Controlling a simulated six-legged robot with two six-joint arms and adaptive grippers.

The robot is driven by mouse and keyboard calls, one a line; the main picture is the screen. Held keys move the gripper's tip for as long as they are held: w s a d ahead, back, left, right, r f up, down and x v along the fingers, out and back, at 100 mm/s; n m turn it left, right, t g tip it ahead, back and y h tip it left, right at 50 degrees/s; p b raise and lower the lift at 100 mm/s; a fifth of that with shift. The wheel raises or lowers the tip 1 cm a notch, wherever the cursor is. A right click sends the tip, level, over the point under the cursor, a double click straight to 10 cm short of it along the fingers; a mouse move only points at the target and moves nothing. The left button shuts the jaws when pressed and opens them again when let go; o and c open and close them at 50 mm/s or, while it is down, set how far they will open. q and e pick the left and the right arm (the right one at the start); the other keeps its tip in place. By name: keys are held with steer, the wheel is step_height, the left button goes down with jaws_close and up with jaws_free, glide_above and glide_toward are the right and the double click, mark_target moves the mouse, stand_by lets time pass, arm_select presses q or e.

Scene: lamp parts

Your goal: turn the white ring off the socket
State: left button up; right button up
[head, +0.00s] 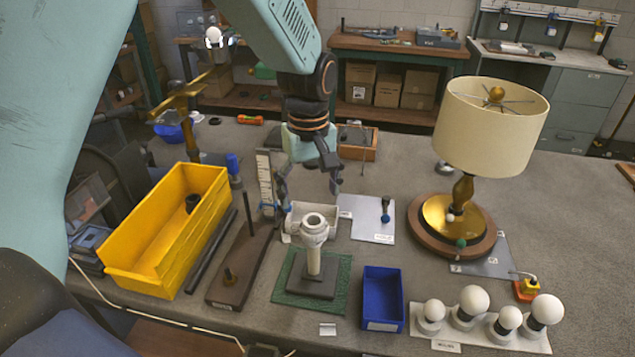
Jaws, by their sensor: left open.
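A pale socket (314,244) stands upright on a cream post above a dark square base, on a green mat (343,272). A white ring (314,222) sits at the top of the socket, around its dark opening. I cannot tell how far it is threaded on. My left gripper (310,190) is open and points down, with its fingers apart. It appears above and slightly behind the socket in the picture, and nothing shows between its fingers. My right gripper is not in view.
A yellow bin (170,245) and a dark board with upright rods (240,265) stand left. A blue tray (383,298) is front right, beside several white bulbs (470,303) on a holder. A shaded lamp (490,125) stands right. A white tray (294,222) sits behind the socket.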

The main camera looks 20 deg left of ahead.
mark_target(314, 219)
arm_select(q)
steer(key=f, duration=0.6)
steer(key=shift+d+f, duration=0.2)
steer(key=shift+f, duration=0.15)
steer(key=shift+w+d+f, duration=0.1)
steer(key=shift+w+f, duration=0.05)
steer(key=shift+f, duration=0.15)
steer(key=shift+d+f, duration=0.1)
steer(key=shift+d, duration=0.1)
steer(key=shift+a, duration=0.25)
steer(key=shift+c, duration=1.4)
steer(key=shift+d, duration=0.15)
steer(key=c, duration=0.9)
steer(key=o, duration=0.5)
steer(key=c, duration=0.7)
steer(key=shift+n+p, duration=0.6)
steer(key=shift+n, duration=0.1)
steer(key=n+p, duration=0.2)
steer(key=n, duration=0.2)
steer(key=shift+n+p, duration=0.3)
steer(key=shift+n, duration=0.5)
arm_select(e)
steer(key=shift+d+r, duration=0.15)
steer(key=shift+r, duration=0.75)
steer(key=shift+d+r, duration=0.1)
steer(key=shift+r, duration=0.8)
